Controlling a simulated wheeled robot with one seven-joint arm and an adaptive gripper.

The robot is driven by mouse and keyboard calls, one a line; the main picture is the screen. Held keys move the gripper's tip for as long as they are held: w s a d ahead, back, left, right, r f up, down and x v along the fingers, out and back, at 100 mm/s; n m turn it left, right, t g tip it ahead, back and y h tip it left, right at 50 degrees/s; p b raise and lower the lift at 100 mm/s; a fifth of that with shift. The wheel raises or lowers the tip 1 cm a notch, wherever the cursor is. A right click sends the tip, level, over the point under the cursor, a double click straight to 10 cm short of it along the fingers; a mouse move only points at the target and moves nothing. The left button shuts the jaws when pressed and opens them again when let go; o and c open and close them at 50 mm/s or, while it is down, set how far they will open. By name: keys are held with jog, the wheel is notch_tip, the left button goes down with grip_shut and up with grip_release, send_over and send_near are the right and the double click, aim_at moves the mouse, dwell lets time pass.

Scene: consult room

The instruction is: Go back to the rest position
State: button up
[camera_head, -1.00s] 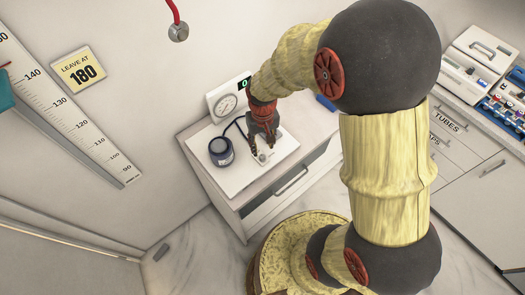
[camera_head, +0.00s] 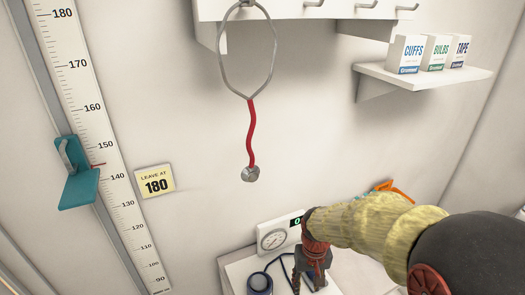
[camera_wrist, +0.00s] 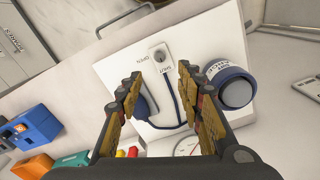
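My gripper (camera_wrist: 157,105) is open in the wrist view, its two fingers apart above a white board (camera_wrist: 112,70). A dark blue bulb (camera_wrist: 146,102) shows between the fingers, close to the left one; I see no grip on it. The gripper (camera_head: 312,284) also shows at the bottom of the head view, pointing down in front of the dial gauge (camera_head: 273,239), which has a small display reading 0. My arm reaches in from the right. The fingertips are partly cut off by the head view's lower edge.
A navy cuff roll (camera_wrist: 236,88) lies right of the fingers, joined by a blue tube. A small valve plate (camera_wrist: 160,56) is on the board. A stethoscope (camera_head: 251,135) hangs above. A height scale (camera_head: 88,115) with a teal slider (camera_head: 78,188) stands left. A shelf (camera_head: 425,82) holds boxes.

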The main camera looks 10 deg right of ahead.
jog(key=s+r+t+b, duration=0.5)
jog(key=s+r+b, duration=0.4)
jog(key=s+r, duration=0.4)
jog(key=shift+s+n+t, duration=0.3)
jog(key=shift+s, duration=0.25)
jog(key=shift+d, duration=0.1)
